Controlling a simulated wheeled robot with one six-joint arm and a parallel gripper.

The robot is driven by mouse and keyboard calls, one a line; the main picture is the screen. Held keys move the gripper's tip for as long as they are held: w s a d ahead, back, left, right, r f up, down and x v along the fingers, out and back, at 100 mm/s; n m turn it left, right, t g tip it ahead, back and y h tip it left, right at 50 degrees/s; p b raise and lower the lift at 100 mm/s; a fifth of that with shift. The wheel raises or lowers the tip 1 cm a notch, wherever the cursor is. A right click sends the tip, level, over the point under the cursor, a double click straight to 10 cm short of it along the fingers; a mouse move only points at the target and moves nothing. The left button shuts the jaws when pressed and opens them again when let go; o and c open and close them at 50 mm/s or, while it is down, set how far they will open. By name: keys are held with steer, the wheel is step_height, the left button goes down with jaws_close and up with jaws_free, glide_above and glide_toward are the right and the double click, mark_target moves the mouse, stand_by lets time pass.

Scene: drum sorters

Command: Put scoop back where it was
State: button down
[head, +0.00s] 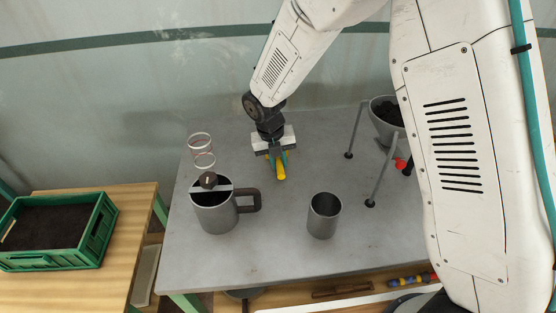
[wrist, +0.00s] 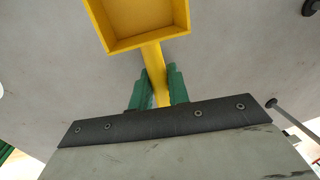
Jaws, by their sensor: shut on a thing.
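The yellow scoop (head: 281,171) is in my gripper (head: 277,158), over the back middle of the grey table in the head view. In the wrist view my gripper's green fingers (wrist: 158,82) are closed on the scoop's handle, and its square pan (wrist: 138,17) extends beyond the fingertips. The pan looks empty where it shows; its far end is cut off by the picture edge. I cannot tell whether the scoop touches the table.
A lidded metal mug (head: 215,216) and a clear ringed cylinder (head: 201,151) stand left, a metal cup (head: 323,217) in front. A hopper (head: 386,124) with dark material stands on legs at right. A green crate (head: 88,243) of soil sits on the wooden bench. Table between mug and cup is clear.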

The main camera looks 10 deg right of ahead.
steer(key=shift+f, duration=0.1)
steer(key=c, duration=1.3)
jaws_free()
steer(key=shift+c, duration=0.2)
step_height(320, 180, up, 12)
steer(key=a, duration=0.2)
steer(key=shift+s, duration=0.2)
